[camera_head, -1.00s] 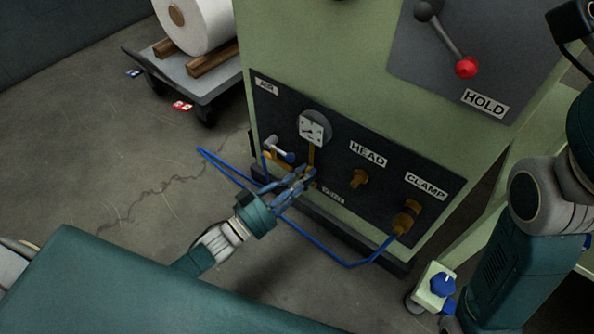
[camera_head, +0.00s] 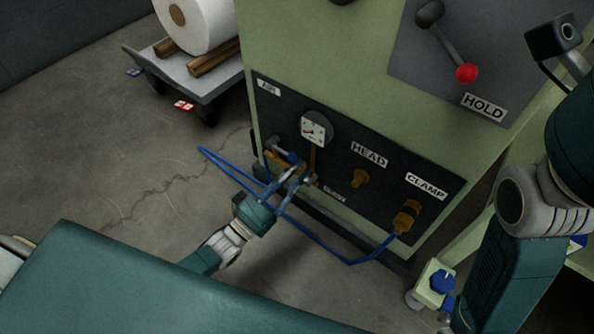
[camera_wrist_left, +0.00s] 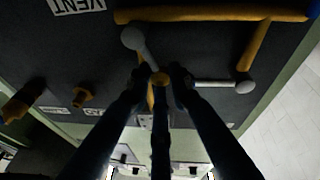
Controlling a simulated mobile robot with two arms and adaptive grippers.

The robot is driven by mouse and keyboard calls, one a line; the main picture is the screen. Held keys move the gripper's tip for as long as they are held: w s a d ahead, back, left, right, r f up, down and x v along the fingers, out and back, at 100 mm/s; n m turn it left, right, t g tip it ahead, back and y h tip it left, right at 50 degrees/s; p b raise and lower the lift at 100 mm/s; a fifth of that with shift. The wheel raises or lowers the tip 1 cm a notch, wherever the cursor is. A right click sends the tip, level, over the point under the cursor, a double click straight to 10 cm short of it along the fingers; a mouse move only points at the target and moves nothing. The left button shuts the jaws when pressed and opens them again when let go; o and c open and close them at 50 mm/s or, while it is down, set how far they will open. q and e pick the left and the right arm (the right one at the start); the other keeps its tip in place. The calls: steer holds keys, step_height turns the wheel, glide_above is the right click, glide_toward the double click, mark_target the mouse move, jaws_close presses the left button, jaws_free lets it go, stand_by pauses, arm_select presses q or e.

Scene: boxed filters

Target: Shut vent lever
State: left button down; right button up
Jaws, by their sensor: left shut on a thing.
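The vent lever (camera_wrist_left: 133,38) is a short grey lever with a round ball end, on the dark panel (camera_head: 380,200) of the green machine. In the wrist view its ball stands up and left of my fingertips, by the VENT label (camera_wrist_left: 78,5). My left gripper (camera_head: 303,182) reaches the lower left of the panel. In the head view the fingers mostly cover the lever. My right arm shows at the right, but I cannot make out its gripper.
A second grey lever (camera_wrist_left: 215,84) sits close beside the fingers, at the brass pipe (camera_wrist_left: 215,14). A blue hose (camera_head: 310,235) loops below my left gripper to the CLAMP fitting (camera_head: 407,217). A cart (camera_head: 205,85) with a roll stands behind left.

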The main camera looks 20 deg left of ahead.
arm_select(q)
steer(key=shift+a+f, duration=0.15)
steer(key=shift+f, duration=0.15)
steer(key=c, duration=1.6)
jaws_free()
steer(key=shift+r, duration=0.1)
steer(key=v, duration=1.2)
